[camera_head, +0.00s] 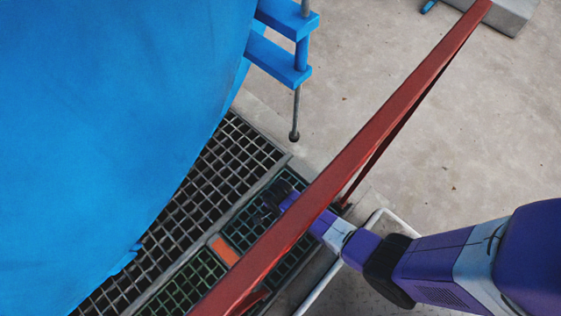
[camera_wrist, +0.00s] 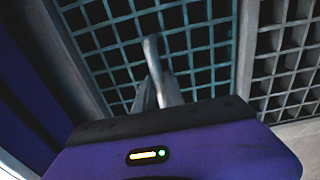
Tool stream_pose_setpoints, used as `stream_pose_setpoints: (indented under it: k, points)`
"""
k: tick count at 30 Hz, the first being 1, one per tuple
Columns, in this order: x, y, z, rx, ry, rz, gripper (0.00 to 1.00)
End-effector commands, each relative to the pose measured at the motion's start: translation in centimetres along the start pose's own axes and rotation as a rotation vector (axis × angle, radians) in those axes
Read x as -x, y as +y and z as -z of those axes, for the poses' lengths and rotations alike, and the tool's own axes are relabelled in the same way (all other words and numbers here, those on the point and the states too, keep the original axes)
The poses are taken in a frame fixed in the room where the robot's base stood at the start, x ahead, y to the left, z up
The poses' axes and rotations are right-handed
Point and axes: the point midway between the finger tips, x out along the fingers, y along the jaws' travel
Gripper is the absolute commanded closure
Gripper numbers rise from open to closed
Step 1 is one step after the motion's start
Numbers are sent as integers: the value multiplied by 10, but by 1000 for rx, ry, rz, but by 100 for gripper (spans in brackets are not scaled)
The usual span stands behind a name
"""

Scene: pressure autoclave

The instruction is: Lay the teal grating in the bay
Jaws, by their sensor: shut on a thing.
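The teal grating (camera_head: 240,220) is a dark green-teal mesh beside the blue vessel, with an orange patch (camera_head: 224,250) across it. Part of it is hidden behind the red rail. In the wrist view the teal mesh (camera_wrist: 105,35) fills the upper middle, framed by grey edges. My gripper (camera_head: 272,203) is at the grating's upper part, its fingers (camera_wrist: 156,75) shut on it. The grating lies within or just over the bay's grey edge (camera_head: 262,185); I cannot tell whether it sits flush.
A red rail (camera_head: 370,133) crosses diagonally over my arm. The large blue vessel (camera_head: 110,110) stands left, with blue steps (camera_head: 280,60) above. A grey grating (camera_head: 225,165) lies alongside; it also shows in the wrist view (camera_wrist: 290,70). Open concrete floor (camera_head: 470,120) lies right.

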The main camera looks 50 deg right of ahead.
Motion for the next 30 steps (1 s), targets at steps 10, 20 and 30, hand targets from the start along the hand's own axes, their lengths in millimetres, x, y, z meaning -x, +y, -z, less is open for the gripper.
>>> stream_pose_setpoints:
  k: [10,20,30]
  points:
    - [0,-1,0,0,0,2,60]
    - [14,0,0,0,0,1,60]
    - [67,-1,0,0,0,3,60]
